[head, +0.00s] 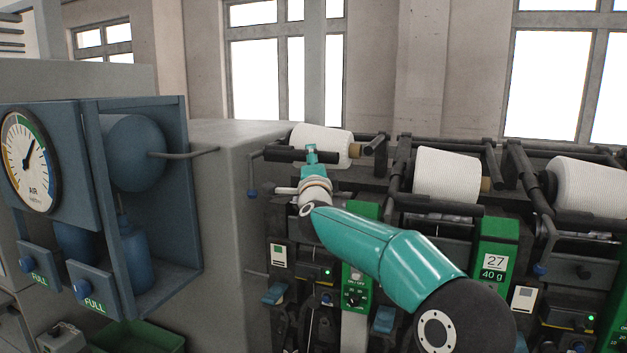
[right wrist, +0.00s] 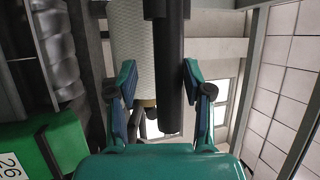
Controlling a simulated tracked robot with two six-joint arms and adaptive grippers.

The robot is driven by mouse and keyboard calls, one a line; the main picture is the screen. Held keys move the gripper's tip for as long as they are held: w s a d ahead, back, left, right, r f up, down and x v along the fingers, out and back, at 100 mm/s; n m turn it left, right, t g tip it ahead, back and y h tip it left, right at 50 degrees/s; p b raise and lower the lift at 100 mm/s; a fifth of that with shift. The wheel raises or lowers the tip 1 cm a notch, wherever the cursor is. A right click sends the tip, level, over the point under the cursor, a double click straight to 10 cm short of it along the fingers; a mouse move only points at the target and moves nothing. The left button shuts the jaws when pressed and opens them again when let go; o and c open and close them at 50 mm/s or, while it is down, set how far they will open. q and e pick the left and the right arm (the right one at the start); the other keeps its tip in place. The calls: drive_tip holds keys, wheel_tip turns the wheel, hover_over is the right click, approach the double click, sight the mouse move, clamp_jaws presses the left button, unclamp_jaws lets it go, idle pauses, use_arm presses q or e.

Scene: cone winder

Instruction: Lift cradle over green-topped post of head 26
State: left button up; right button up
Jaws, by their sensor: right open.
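The cradle of head 26 shows in the head view as a black bar (head: 285,156) with a thin arm down to a blue knob, in front of a white cone (head: 325,142). In the right wrist view the black cradle bar (right wrist: 168,80) runs between the two fingers of my right gripper (right wrist: 160,75), which is open, with visible gaps on both sides. In the head view that gripper (head: 311,154) is at the bar, small and partly hidden. The green-topped post labelled 26 (right wrist: 62,142) is at lower left in the wrist view; its green top (head: 362,209) is partly behind my arm.
Head 27 (head: 494,262), with its own cradle and cone (head: 447,175), stands to the right, and another cone (head: 590,187) beyond it. A grey housing (head: 235,220) and a blue gauge cabinet (head: 150,250) are to the left.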

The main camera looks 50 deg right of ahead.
drive_tip(key=v, duration=1)
drive_tip(key=shift+a+f, duration=0.2)
drive_tip(key=shift+a, duration=0.05)
idle(0.8)
